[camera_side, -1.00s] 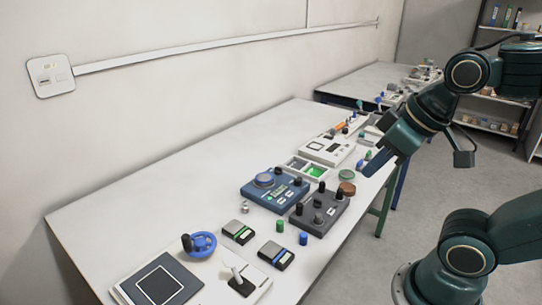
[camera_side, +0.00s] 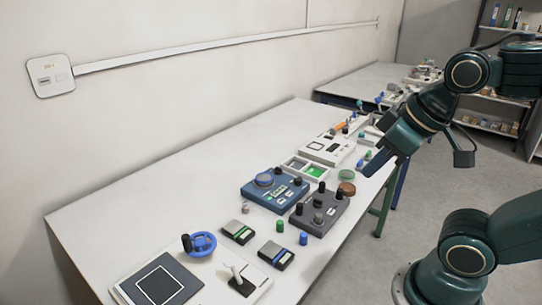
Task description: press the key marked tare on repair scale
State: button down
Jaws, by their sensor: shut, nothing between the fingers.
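Several devices stand along the white table, and I cannot tell for sure which one is the repair scale. A blue device (camera_side: 263,196) with a round blue top and small keys is mid-table. A white device (camera_side: 326,150) with a dark display lies farther back. A flat device with a dark square plate (camera_side: 159,285) is at the near end. Key markings are too small to read. My gripper (camera_side: 374,166) is shut and empty, above the table's right edge, to the right of the white device and touching nothing that I can see.
A dark grey box with black knobs (camera_side: 318,213) stands beside the blue device. A blue handwheel (camera_side: 203,243), a joystick (camera_side: 238,281) and small green-striped and blue-striped boxes are nearer. The left part of the table (camera_side: 130,205) is clear. A second table (camera_side: 372,80) stands behind.

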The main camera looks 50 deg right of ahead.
jog(key=m+t+y, duration=0.1)
jog(key=m+t, duration=0.3)
jog(key=m, duration=0.4)
send_over(289, 194)
jog(key=s, duration=0.1)
notch_tip(289, 194, down, 18)
jog(key=shift+d+r, duration=0.2)
jog(key=shift+r, duration=0.05)
jog(key=shift+f, duration=0.2)
jog(key=shift+f, duration=4.2)
